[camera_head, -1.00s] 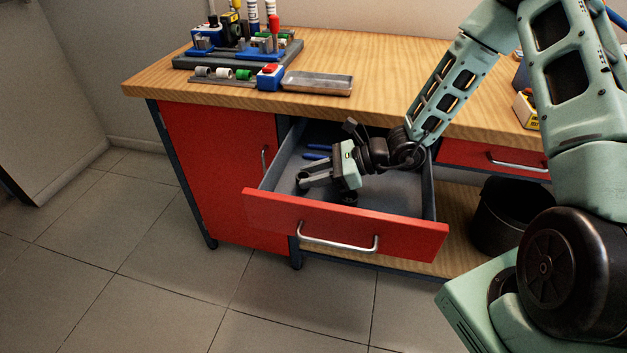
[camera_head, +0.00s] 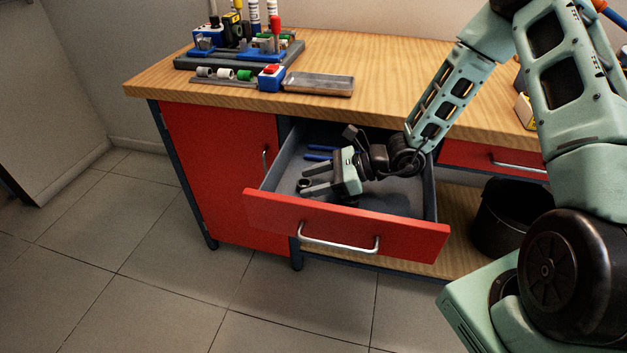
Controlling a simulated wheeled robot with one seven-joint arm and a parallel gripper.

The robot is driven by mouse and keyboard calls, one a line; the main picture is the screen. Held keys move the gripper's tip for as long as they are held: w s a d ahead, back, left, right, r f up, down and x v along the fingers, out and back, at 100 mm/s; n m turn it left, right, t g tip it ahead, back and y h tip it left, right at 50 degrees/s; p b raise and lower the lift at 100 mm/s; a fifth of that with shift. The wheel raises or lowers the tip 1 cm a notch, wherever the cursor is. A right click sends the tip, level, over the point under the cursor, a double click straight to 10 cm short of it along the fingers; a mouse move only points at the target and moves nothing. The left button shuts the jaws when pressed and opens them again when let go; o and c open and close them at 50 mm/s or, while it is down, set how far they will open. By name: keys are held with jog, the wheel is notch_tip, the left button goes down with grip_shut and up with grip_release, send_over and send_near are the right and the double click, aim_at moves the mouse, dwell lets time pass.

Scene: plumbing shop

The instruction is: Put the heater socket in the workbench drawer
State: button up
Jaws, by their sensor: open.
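The workbench drawer (camera_head: 348,228) is pulled open, with its red front facing me and a grey inside. My gripper (camera_head: 311,180) is inside the drawer, low and pointing left, with its two fingers apart. A small dark round piece, which looks like the heater socket (camera_head: 303,184), sits in the drawer at the fingertips, near the left wall. Part of it may be hidden by the fingers, and I cannot tell whether they touch it.
Blue-handled tools (camera_head: 319,152) lie at the back of the drawer. On the wooden benchtop (camera_head: 390,75) are a metal tray (camera_head: 318,84), a tool stand (camera_head: 240,55) and a blue box with a red top (camera_head: 271,77). A black bin (camera_head: 497,217) stands at the right.

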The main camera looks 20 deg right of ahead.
jog(key=v, duration=1.2)
jog(key=shift+p, duration=0.3)
jog(key=shift+s, duration=0.1)
